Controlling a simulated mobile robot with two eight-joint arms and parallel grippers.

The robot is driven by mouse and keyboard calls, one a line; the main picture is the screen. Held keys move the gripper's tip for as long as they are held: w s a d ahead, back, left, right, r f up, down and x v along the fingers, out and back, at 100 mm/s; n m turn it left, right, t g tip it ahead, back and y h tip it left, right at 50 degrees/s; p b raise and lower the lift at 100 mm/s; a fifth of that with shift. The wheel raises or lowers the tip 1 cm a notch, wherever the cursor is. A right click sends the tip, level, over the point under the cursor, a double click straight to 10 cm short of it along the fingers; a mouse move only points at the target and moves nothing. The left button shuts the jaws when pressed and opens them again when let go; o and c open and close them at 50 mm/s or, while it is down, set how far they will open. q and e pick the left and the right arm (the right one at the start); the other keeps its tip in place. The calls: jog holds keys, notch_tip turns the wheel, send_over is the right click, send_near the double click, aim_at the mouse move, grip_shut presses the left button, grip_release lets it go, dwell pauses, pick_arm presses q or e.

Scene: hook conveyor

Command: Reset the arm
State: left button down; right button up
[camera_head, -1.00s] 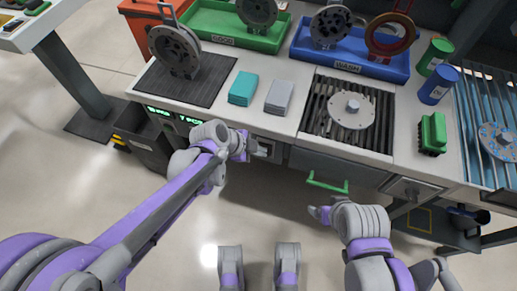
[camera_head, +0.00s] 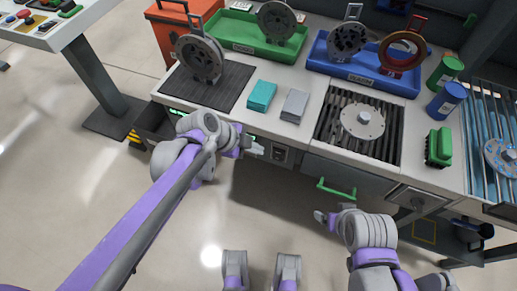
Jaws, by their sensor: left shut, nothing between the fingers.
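My left arm comes in from the left. Its gripper (camera_head: 256,149) is shut and empty, in front of the bench's front face near a small panel. My right gripper (camera_head: 322,217) is at the lower right, below the green drawer handle (camera_head: 336,190) and apart from it. Its fingers are small and partly hidden by the wrist, so I cannot tell whether it is open or shut.
The bench (camera_head: 290,130) carries a dark mat (camera_head: 226,92), a green tray (camera_head: 238,47), a blue tray (camera_head: 400,86), teal cloths (camera_head: 262,95), grey cloths (camera_head: 295,106), a grate (camera_head: 385,148) and a green brush (camera_head: 439,147). The floor in front of the bench is clear.

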pick_arm(q)
jog(key=shift+s, duration=0.1)
dwell(0.3)
jog(key=s+a+f+n+t+y, duration=0.1)
jog(key=s+a+f+n+y, duration=0.15)
jog(key=s+a+n, duration=0.65)
jog(key=s+a+f+n+y, duration=0.1)
jog(key=s+a+n+y, duration=0.35)
jog(key=s+n, duration=0.5)
jog(key=w+r+n+t+p, duration=0.1)
jog(key=w+r+p, duration=0.3)
jog(key=r+p, duration=1)
jog(key=shift+a+r+h, duration=0.4)
jog(key=shift+a+r, duration=0.05)
jog(key=shift+r, duration=0.4)
pick_arm(e)
notch_tip(320, 180, up, 16)
jog(key=w, duration=0.2)
jog(key=shift+f+t, duration=0.25)
jog(key=shift+t, duration=0.05)
jog(key=shift+s, duration=0.1)
